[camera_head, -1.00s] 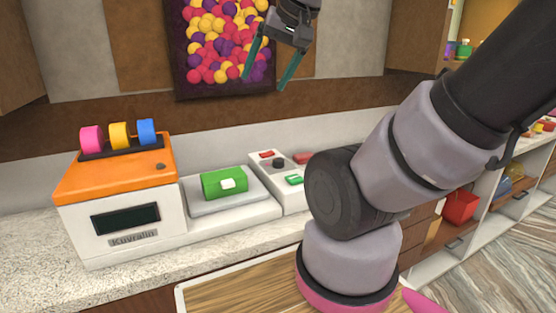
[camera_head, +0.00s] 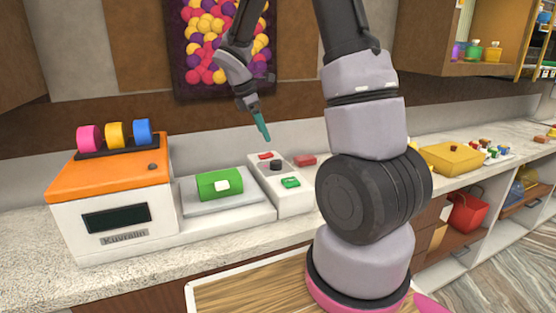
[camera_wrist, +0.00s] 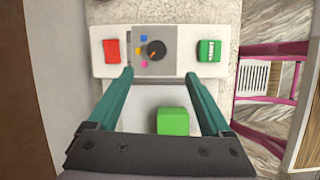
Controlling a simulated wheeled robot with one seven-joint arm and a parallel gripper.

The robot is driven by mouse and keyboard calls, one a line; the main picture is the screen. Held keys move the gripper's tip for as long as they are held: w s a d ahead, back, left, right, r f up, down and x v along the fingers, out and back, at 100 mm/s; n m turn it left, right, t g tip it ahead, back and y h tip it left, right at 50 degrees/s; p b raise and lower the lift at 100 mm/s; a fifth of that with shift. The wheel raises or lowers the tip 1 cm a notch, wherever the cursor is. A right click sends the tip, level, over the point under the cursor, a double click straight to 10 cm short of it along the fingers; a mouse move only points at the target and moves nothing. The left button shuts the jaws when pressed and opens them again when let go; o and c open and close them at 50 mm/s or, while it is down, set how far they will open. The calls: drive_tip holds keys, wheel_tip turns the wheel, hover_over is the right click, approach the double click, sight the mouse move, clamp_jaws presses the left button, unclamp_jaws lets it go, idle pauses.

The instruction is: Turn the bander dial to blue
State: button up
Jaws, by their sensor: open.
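The bander dial (camera_head: 276,165) is a dark round knob on a white control box (camera_head: 297,203). In the wrist view the dial (camera_wrist: 156,50) sits on a grey plate with blue (camera_wrist: 143,38), yellow-orange and pink marks on its left. A small orange spot shows on the knob; which mark it points to I cannot tell. My gripper (camera_head: 264,134) is above the box, pointing down, apart from the dial. In the wrist view my gripper (camera_wrist: 160,73) is open and empty, its teal fingertips just below the dial in the picture.
A red button (camera_wrist: 111,50) and a green button (camera_wrist: 209,50) flank the dial. A green box (camera_head: 214,185) with a white label lies on the white platform beside it. The orange-topped machine (camera_head: 110,175) carries pink, yellow and blue rolls. A wooden tray (camera_head: 245,290) is in front.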

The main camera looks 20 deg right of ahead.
sight(276, 162)
drive_tip(key=shift+n, duration=0.6)
drive_tip(key=x, duration=1.2)
drive_tip(key=shift+w+f, duration=0.2)
drive_tip(key=shift+w, duration=0.15)
clamp_jaws()
